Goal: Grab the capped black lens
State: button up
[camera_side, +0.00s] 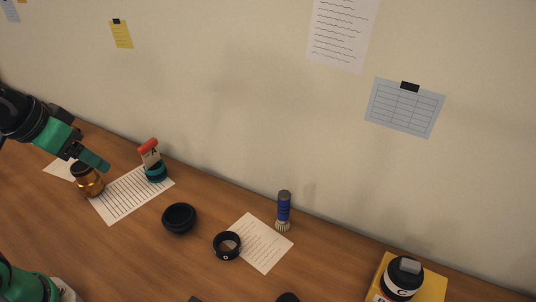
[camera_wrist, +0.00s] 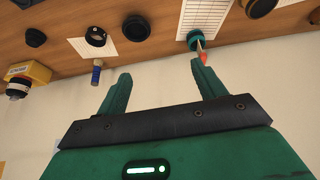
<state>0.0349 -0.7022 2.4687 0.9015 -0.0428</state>
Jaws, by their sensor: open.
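A low, round black piece (camera_side: 179,218) with a raised rim lies on the desk left of centre in the side view. It shows at the top edge of the wrist view (camera_wrist: 205,5). It may be the capped black lens, but I cannot make out a cap for certain. My gripper (camera_side: 95,163) is at the left in the side view, above the desk near a brass-coloured barrel (camera_side: 89,185) with a dark top. In the wrist view my gripper (camera_wrist: 162,70) has its fingers wide apart with nothing between them.
A teal round piece (camera_side: 156,174) with a red-topped tag stands on a lined sheet (camera_side: 120,200). A black ring (camera_side: 227,246) lies on another sheet, near an upright blue brush (camera_side: 283,210). A yellow box (camera_side: 433,285) bears a black labelled cylinder (camera_side: 402,280). The wall is behind.

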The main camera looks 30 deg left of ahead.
jog(key=w+d+g+h, duration=0.1)
jog(key=w+d+g, duration=0.1)
jog(key=w+d, duration=0.5)
jog(key=n+g+y, duration=0.1)
jog(key=n+g, duration=0.1)
jog(key=g, duration=0.1)
send_over(289, 300)
jog(key=f, duration=1.6)
jog(key=shift+w+a, duration=0.2)
jog(key=shift+w, duration=0.05)
jog(key=shift+s+d+f, duration=0.1)
jog(key=shift+d+f, duration=0.05)
jog(key=shift+d, duration=0.05)
jog(key=shift+f, duration=1.3)
jog(key=shift+s+f, duration=0.1)
jog(key=shift+f, duration=2.5)
